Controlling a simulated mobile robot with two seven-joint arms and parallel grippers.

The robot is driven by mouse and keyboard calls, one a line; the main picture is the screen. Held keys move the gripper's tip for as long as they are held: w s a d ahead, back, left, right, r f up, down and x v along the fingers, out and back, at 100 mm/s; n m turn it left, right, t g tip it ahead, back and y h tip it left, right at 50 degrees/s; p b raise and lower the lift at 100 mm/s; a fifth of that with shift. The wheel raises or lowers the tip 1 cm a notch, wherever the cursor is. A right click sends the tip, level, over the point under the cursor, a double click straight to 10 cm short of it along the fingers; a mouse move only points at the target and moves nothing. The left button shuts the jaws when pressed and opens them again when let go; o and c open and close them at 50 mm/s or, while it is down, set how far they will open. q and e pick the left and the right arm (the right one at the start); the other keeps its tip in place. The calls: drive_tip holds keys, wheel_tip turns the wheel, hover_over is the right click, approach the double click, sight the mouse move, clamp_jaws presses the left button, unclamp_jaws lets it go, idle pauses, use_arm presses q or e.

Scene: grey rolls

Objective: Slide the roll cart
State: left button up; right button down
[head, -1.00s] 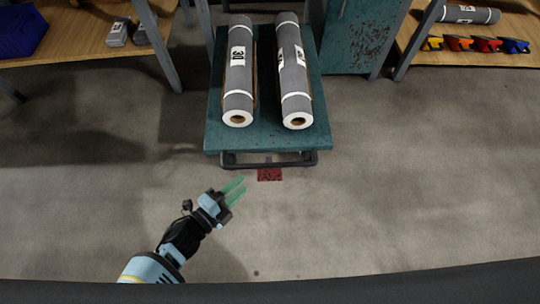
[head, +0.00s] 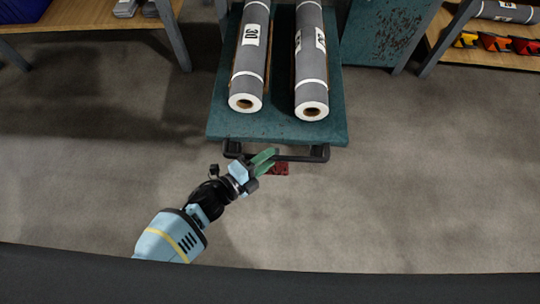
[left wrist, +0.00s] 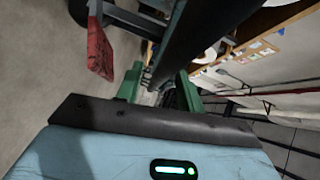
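The roll cart (head: 225,126) is a flat teal platform carrying two long grey rolls, the left one (head: 249,70) and the right one (head: 311,75), side by side with white ends facing me. A black handle bar (head: 305,157) runs along its near edge. My left gripper (head: 269,161) is at the left part of this bar with its green fingers apart. In the left wrist view the dark bar (left wrist: 195,42) shows in the gap between the fingertips (left wrist: 158,84); contact cannot be told. My right gripper is not in view.
A red pedal (head: 282,169) sits low under the bar, and shows in the left wrist view (left wrist: 100,52). Wooden workbenches stand at the back left (head: 92,18) and back right (head: 456,54). A teal cabinet (head: 385,35) is behind the cart. The floor around the near side is clear.

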use_arm(q)
drive_tip(key=shift+x, duration=0.8)
drive_tip(key=shift+c, duration=0.5)
clamp_jaws()
